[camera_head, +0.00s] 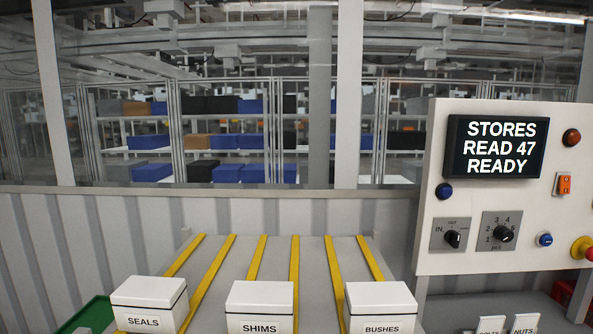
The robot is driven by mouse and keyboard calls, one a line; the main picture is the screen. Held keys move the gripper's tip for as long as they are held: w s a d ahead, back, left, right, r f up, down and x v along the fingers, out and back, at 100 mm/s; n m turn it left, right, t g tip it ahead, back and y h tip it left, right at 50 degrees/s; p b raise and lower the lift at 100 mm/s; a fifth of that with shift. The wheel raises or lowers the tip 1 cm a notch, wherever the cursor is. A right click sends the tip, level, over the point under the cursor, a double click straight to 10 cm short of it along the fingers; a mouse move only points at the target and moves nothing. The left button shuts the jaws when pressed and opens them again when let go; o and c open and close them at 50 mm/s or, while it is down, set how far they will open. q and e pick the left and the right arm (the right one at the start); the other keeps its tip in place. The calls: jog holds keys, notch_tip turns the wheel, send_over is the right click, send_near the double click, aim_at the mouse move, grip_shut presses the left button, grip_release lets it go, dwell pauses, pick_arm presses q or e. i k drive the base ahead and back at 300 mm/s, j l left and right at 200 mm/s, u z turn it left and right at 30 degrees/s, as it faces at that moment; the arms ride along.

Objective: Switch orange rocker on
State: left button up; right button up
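A black display (498,147) on the panel reads "STORES READ 47 READY". Neither of my grippers is in view.
White boxes labelled SEALS (149,295), SHIMS (259,298) and BUSHES (380,298) stand on yellow-railed lanes. A green tray (92,313) is lower left.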

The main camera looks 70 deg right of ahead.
aim_at(565, 184)
jog(key=z, duration=3.7)
